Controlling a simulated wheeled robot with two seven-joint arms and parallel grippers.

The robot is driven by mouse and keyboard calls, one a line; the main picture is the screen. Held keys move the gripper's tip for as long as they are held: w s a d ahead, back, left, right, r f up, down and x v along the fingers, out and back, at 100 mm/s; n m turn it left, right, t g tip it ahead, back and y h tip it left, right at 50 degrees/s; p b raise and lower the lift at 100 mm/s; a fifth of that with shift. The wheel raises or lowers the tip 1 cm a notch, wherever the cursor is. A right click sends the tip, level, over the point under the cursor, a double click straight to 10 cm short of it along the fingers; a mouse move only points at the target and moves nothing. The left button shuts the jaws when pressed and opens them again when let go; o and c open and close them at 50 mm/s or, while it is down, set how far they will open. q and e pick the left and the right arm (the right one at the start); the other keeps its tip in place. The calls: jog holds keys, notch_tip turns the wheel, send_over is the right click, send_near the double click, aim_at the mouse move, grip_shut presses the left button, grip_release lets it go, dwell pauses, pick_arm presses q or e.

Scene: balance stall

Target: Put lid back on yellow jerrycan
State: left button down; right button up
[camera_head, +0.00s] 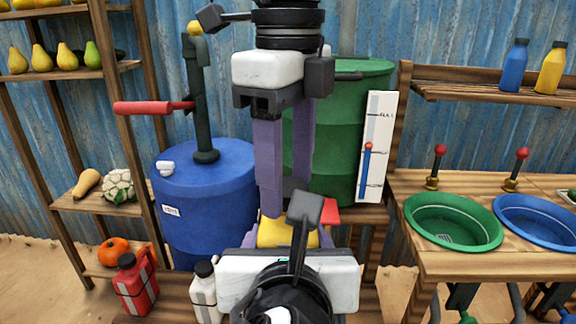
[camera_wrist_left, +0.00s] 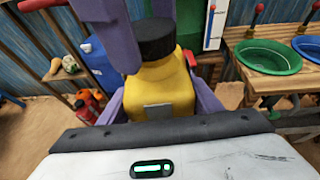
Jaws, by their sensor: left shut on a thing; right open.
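The yellow jerrycan (camera_wrist_left: 162,88) stands upright in the left wrist view, with the black lid (camera_wrist_left: 155,40) at the top of its neck. The lid looks seated, but I cannot tell if it is tight. My left gripper (camera_wrist_left: 160,105) is shut on the jerrycan, one purple finger on each side. In the head view the jerrycan (camera_head: 274,234) shows only in part behind my left gripper (camera_head: 286,240). My right gripper (camera_head: 288,195) is open and points down above the jerrycan. Its purple fingers also show close around the lid in the left wrist view (camera_wrist_left: 142,40).
A blue barrel (camera_head: 205,205) with a pump stands left, a green barrel (camera_head: 345,135) behind. A red jerrycan (camera_head: 136,284) and a white one (camera_head: 204,292) stand at the lower left. Green (camera_head: 455,248) and blue (camera_head: 545,250) basins sit in the right counter.

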jog(key=c, duration=1.1)
jog(key=o, duration=1.3)
jog(key=shift+c, duration=0.2)
jog(key=shift+r, duration=0.1)
notch_tip(320, 180, up, 12)
jog(key=shift+w, duration=0.1)
